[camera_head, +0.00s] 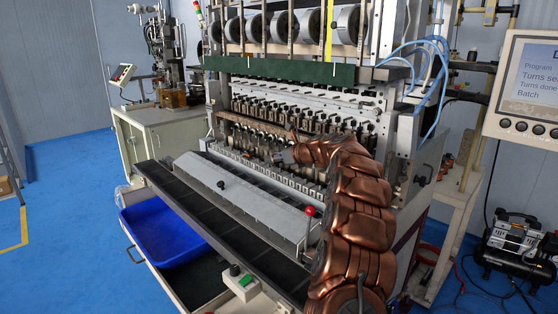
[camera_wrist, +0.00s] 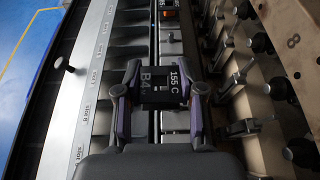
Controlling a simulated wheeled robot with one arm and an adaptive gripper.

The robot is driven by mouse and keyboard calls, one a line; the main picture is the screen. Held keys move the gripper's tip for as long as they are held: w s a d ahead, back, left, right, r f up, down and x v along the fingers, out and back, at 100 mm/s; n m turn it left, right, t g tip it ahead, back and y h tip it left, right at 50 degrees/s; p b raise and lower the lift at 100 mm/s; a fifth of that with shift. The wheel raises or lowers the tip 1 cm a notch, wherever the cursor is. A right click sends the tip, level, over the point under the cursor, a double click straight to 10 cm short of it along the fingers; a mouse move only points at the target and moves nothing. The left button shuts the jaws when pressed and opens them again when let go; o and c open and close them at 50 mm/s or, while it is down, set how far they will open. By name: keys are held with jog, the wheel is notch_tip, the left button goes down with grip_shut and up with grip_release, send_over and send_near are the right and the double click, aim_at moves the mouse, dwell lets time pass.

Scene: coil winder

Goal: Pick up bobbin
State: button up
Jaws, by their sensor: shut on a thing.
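In the wrist view a dark, blocky bobbin (camera_wrist: 161,88) with the markings "B4" and "155 C" sits between the two fingers of my gripper (camera_wrist: 160,92). The fingers are shut on its left and right sides. The bobbin is over the strip between the slotted rail and the winder's row of spindles; I cannot tell whether it touches anything below. In the head view my gripper (camera_head: 284,156) is at the machine's front, at the end of my copper-coloured arm. The bobbin is too small to make out there.
A slotted rail (camera_wrist: 82,100) with marked slots lies left of my gripper in the wrist view; dark spindle parts (camera_wrist: 262,43) stand close on the right. In the head view a blue bin (camera_head: 160,232), a red-knobbed lever (camera_head: 309,212) and a button box (camera_head: 241,282) sit at the front.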

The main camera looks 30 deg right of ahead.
jog(key=a, duration=0.4)
jog(key=a+r+b, duration=0.1)
jog(key=a, duration=0.9)
jog(key=shift+a+r+b, duration=0.1)
jog(key=shift+r+b, duration=0.05)
jog(key=shift+b, duration=0.25)
